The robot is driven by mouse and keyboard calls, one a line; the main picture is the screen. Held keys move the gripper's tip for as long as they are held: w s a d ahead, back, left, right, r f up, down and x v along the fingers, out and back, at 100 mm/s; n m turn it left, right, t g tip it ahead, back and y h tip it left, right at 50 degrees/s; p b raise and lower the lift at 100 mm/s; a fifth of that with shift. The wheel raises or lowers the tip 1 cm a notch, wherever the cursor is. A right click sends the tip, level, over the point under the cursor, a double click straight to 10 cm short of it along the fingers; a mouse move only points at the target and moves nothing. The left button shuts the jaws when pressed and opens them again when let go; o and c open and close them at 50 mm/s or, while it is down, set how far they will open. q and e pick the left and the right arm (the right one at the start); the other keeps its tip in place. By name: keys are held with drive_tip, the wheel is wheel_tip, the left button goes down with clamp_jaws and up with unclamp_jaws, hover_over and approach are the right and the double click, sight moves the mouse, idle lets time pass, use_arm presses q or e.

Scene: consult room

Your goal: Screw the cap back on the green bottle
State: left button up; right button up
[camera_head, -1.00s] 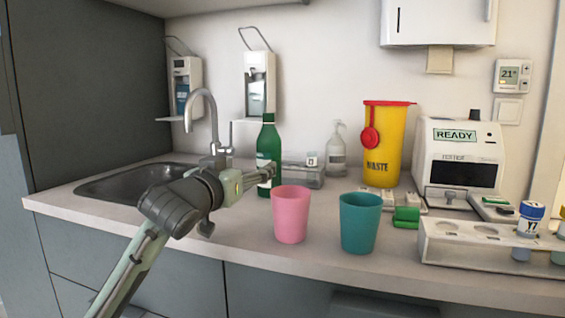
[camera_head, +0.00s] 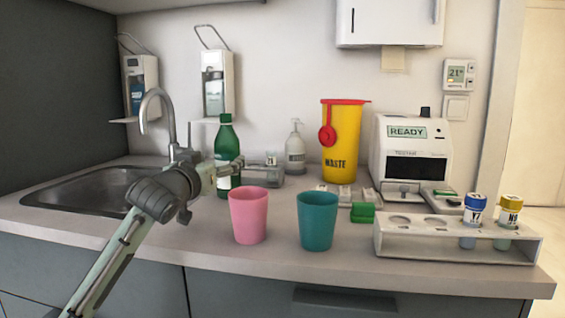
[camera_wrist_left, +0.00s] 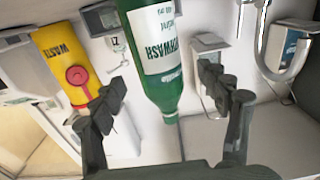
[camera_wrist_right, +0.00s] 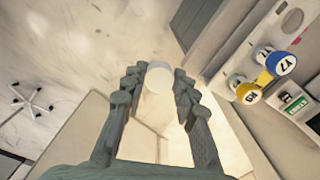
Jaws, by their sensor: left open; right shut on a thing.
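The green bottle (camera_head: 226,150) stands upright on the counter beside the sink, with a pale label. My left gripper (camera_head: 222,170) is level with its body. In the left wrist view the bottle (camera_wrist_left: 165,95) appears upside down between the open fingers of my left gripper (camera_wrist_left: 165,88), with visible gaps at the sides. My right gripper (camera_wrist_right: 158,78) is outside the head view. In the right wrist view it is shut on a round white thing (camera_wrist_right: 159,79), which looks like a cap, held above the floor.
A pink cup (camera_head: 248,217) and a teal cup (camera_head: 318,222) stand in front, right of the bottle. A tube rack (camera_head: 455,245) is at the right. A yellow waste bin (camera_head: 342,145), a soap bottle (camera_head: 295,153) and an analyser (camera_head: 410,145) stand behind. The sink (camera_head: 85,190) is left.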

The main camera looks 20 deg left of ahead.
sight(221, 139)
use_arm(q)
drive_tip(key=p+x, duration=0.1)
drive_tip(key=x, duration=0.4)
drive_tip(key=shift+w+d, duration=0.1)
drive_tip(key=shift+w, duration=0.05)
drive_tip(key=shift+r, duration=0.1)
drive_tip(key=c, duration=1.4)
drive_tip(key=shift+r, duration=0.15)
drive_tip(key=shift+c, duration=0.2)
drive_tip(key=shift+r, duration=1.75)
drive_tip(key=shift+s+r, duration=0.25)
drive_tip(key=shift+r, duration=0.05)
drive_tip(key=s+a+r+b, duration=0.1)
drive_tip(key=s+a+r, duration=0.5)
drive_tip(key=s+a, duration=0.1)
drive_tip(key=shift+s+a+r, duration=0.25)
drive_tip(key=shift+s+a, duration=0.1)
drive_tip(key=shift+s, duration=0.35)
